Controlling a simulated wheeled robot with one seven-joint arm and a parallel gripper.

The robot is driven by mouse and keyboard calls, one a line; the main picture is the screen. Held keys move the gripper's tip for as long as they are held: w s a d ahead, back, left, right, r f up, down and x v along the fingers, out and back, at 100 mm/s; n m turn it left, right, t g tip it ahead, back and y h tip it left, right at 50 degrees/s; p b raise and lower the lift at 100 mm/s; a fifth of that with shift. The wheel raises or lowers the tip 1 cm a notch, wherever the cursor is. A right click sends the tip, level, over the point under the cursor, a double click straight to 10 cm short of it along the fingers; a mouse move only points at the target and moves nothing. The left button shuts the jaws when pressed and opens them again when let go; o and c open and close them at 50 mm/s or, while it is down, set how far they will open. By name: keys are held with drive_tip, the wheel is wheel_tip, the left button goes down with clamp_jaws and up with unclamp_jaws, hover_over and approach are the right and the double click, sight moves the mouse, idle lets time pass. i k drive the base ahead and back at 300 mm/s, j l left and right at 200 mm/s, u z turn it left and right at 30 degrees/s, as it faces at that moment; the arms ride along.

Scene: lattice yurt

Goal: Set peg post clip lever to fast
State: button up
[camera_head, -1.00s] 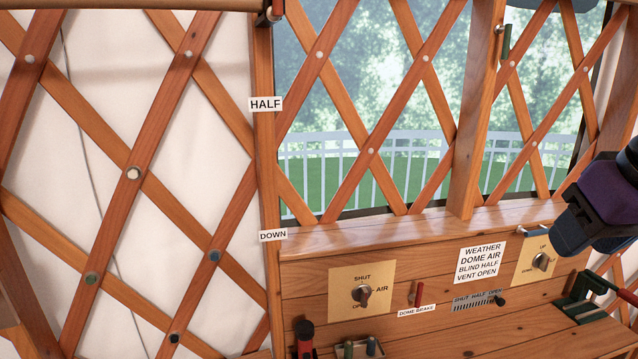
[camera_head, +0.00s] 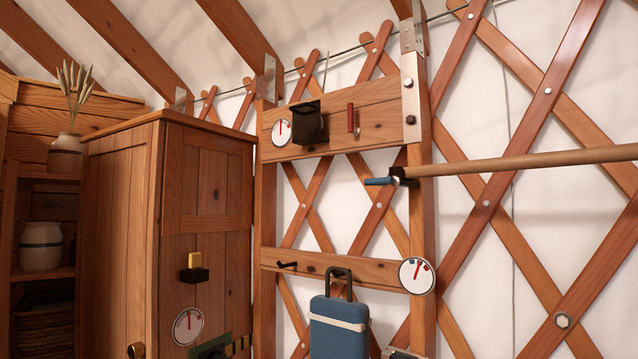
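A blue-handled lever (camera_head: 380,181) sticks out to the left from a dark clip (camera_head: 402,177) on the upright wooden post (camera_head: 420,230). The clip is at the left end of a long horizontal wooden pole (camera_head: 530,160). The lever lies roughly level. I read no "fast" label, and I cannot tell for sure that this is the named clip lever. A red handle (camera_head: 351,118) stands upright on the upper board (camera_head: 380,125). My gripper is not in view.
A wooden cabinet (camera_head: 120,220) stands at the left. A blue case with a dark handle (camera_head: 338,325) is below the lower board (camera_head: 350,268). A black box (camera_head: 309,122) and white dials (camera_head: 417,275) are on the boards. Bare lattice wall fills the right.

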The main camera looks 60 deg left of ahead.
sight(393, 181)
drive_tip(key=u, duration=1.6)
drive_tip(key=k+j, duration=0.05)
